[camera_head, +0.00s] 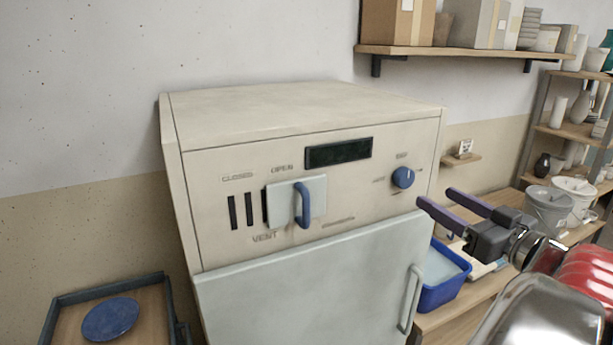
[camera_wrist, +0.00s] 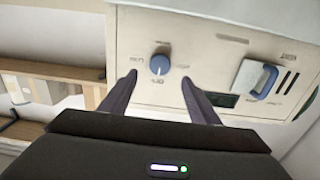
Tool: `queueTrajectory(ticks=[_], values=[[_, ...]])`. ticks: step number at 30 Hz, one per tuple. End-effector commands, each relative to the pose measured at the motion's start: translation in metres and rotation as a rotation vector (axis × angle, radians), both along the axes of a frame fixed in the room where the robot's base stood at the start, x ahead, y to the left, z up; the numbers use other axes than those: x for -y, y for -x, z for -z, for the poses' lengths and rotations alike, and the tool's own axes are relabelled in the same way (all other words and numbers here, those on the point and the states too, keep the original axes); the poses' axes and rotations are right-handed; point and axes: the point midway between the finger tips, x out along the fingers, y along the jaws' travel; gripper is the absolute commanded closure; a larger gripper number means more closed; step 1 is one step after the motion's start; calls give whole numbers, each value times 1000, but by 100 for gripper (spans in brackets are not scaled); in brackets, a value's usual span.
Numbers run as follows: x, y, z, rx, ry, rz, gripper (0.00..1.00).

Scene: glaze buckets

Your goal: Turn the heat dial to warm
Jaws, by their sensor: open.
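The heat dial (camera_head: 403,177) is a round blue knob with a white pointer mark, on the right of the cream kiln's front panel (camera_head: 350,192). Small labels surround it, too blurred to read surely. In the head view its pointer line stands roughly upright. My gripper (camera_head: 438,196) is open and empty, in front of the panel, to the right of and below the dial. In the wrist view the dial (camera_wrist: 160,64) lies beyond and between the two open fingertips (camera_wrist: 158,76), which appear apart from it.
A vent slider plate with a blue handle (camera_head: 303,205) and a dark display (camera_head: 338,153) share the panel. The kiln door handle (camera_head: 411,299) sticks out below. A blue tub (camera_head: 440,290) and buckets (camera_head: 548,207) stand at right. A wall shelf (camera_head: 460,50) hangs above right.

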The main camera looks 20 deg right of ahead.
Motion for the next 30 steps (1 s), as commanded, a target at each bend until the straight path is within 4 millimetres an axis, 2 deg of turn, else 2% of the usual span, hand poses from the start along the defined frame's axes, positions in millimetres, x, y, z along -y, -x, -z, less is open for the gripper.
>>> queueTrajectory(ticks=[21, 30], values=[[-2, -82, 0, 0, 0, -1, 44], [-2, -96, 0, 0, 0, 2, 44]])
